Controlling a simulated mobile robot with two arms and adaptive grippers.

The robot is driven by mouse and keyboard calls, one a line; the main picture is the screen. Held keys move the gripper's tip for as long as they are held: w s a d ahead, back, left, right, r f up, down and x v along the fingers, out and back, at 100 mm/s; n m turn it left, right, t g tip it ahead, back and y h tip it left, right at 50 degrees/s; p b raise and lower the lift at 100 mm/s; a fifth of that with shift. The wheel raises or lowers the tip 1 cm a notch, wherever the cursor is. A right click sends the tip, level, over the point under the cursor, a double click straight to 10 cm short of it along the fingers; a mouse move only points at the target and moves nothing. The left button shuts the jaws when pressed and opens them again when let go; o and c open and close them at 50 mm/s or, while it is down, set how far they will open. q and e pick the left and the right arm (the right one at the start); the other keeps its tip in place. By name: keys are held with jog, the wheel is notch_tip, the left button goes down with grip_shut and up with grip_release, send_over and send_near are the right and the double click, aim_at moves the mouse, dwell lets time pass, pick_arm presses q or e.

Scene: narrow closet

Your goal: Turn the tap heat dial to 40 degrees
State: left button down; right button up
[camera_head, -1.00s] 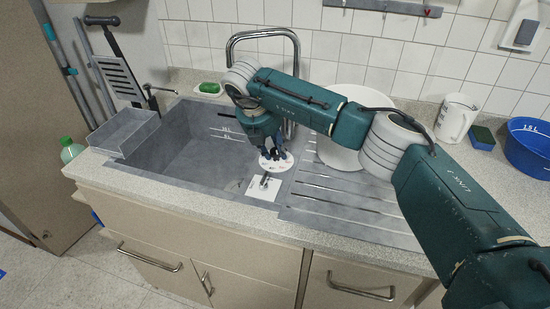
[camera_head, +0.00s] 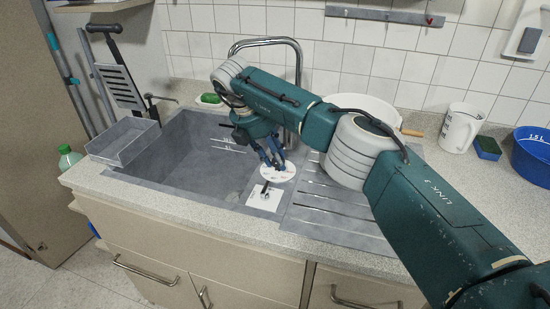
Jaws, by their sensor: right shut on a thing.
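The tap heat dial (camera_head: 282,175) is a white round disc with small marks around its rim, set on the right edge of the grey sink. My right gripper (camera_head: 272,158) comes down over it from above, its blue fingers shut on the dial's middle. The fingers hide part of the dial, and the marks are too small to read. A white plate with a small dark lever (camera_head: 264,196) lies just in front of the dial. The chrome tap (camera_head: 268,42) arches behind my right arm. My left gripper is out of view.
The grey sink basin (camera_head: 185,165) is empty, with a grey tray (camera_head: 122,142) at its left. A white bowl (camera_head: 375,108), white jug (camera_head: 459,127), sponge (camera_head: 487,148) and blue tub (camera_head: 534,153) stand right. A green bottle (camera_head: 69,157) is at far left.

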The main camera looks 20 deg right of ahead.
jog(key=shift+w+d+r, duration=0.2)
jog(key=shift+r, duration=0.1)
jog(key=o, duration=1.1)
jog(key=shift+o, duration=0.2)
jog(key=shift+s+f, duration=0.15)
jog(key=v, duration=1.2)
